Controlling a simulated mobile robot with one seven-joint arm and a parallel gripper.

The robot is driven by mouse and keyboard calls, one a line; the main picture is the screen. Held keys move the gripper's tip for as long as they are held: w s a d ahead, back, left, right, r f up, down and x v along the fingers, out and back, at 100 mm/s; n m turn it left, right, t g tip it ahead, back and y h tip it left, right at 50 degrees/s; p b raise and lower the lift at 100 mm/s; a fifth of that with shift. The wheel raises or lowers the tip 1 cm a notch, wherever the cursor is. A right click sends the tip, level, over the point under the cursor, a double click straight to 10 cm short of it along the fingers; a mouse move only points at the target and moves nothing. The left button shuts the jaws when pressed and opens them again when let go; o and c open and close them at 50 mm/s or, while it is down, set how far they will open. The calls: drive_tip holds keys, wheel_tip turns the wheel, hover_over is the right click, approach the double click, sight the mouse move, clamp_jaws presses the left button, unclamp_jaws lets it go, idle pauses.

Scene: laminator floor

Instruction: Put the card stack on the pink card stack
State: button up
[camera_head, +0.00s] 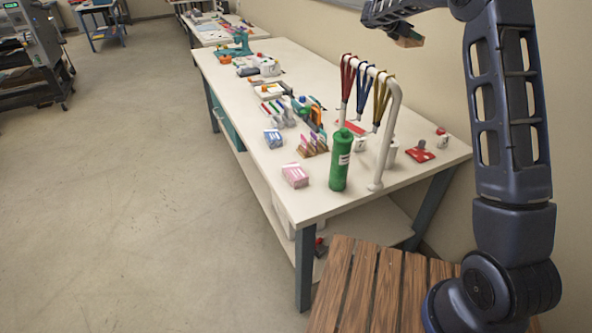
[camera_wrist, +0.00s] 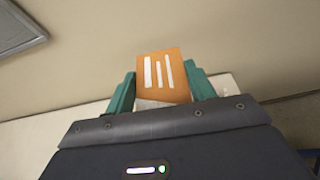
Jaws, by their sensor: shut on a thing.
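My gripper (camera_wrist: 163,92) is shut on a card stack (camera_wrist: 160,75) with an orange top and white bars, held between its teal fingers. In the head view the held card stack (camera_head: 409,41) is at the top right, high above the back of the table. The pink card stack (camera_head: 295,175) lies on the white table near its front left corner, well below and to the left of my gripper. A blue card stack (camera_head: 273,138) lies farther back on the table.
A green bottle (camera_head: 340,162) stands right of the pink stack. A white rack (camera_head: 388,130) with red, blue and yellow lanyards (camera_head: 364,90) rises beside it. A small card holder (camera_head: 312,145) and several tools stand behind. Bare white tabletop (camera_head: 265,195) surrounds the pink stack's left side.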

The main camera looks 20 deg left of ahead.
wheel_tip(320, 180, up, 12)
drive_tip(key=s+a+n+y, duration=0.1)
drive_tip(key=s+a, duration=0.8)
drive_tip(key=a, duration=0.2)
drive_tip(key=n+t+y, duration=0.3)
drive_tip(key=n+y, duration=0.1)
hover_over(294, 172)
wheel_tip(294, 172, down, 47)
drive_tip(key=shift+w+a+r, duration=0.1)
drive_tip(key=shift+r, duration=0.05)
drive_tip(key=o, duration=1.1)
